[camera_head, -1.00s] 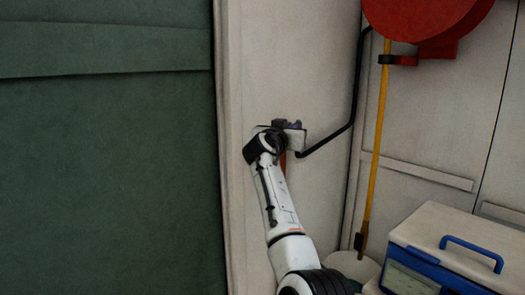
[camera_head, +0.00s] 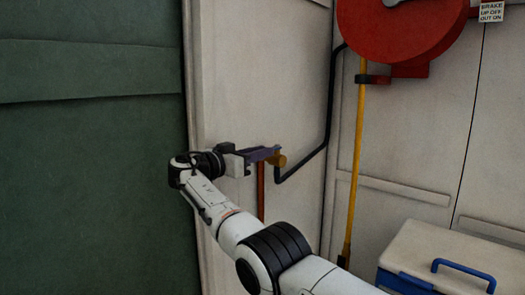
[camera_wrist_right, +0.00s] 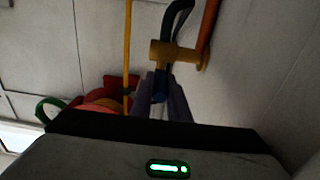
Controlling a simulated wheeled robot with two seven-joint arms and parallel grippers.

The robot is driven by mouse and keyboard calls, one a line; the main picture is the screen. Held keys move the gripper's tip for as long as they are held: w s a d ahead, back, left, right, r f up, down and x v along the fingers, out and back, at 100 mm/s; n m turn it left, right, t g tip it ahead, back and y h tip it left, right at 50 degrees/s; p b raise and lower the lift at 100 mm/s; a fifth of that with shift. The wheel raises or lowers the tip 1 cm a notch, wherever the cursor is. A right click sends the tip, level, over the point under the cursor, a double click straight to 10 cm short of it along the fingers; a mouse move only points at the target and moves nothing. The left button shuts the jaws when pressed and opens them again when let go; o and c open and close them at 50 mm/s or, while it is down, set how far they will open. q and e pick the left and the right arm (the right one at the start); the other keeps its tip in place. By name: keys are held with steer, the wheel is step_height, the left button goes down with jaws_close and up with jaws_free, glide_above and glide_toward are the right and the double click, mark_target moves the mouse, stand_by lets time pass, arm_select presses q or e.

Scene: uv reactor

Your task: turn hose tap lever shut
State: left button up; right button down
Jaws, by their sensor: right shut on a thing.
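The brass hose tap (camera_head: 280,161) is on the pale wall panel, at the top of an orange-brown pipe (camera_head: 261,190). It also shows in the right wrist view (camera_wrist_right: 178,54). My right gripper (camera_head: 270,153) reaches it from the left, its purple fingers pointing right. In the right wrist view its fingers (camera_wrist_right: 161,84) are shut on the blue tap lever (camera_wrist_right: 160,88), just beside the brass body. The lever is mostly hidden by the fingers, so its exact angle is hard to tell. My left gripper is not in view.
A black hose (camera_head: 327,125) runs from the tap up to a red reel (camera_head: 400,30). A yellow pole (camera_head: 357,160) stands right of it. A white-and-blue case (camera_head: 435,250) is at the lower right. A dark green panel (camera_head: 90,180) fills the left.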

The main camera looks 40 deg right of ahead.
steer(key=shift+d+r, duration=0.1)
steer(key=shift+r, duration=0.1)
steer(key=c, duration=1.7)
jaws_free()
steer(key=shift+f, duration=0.1)
steer(key=shift+a+f, duration=0.1)
steer(key=shift+a, duration=0.1)
steer(key=a, duration=0.3)
steer(key=s+a, duration=0.1)
steer(key=a, duration=0.5)
steer(key=shift+s+a, duration=0.2)
steer(key=shift+a, duration=0.2)
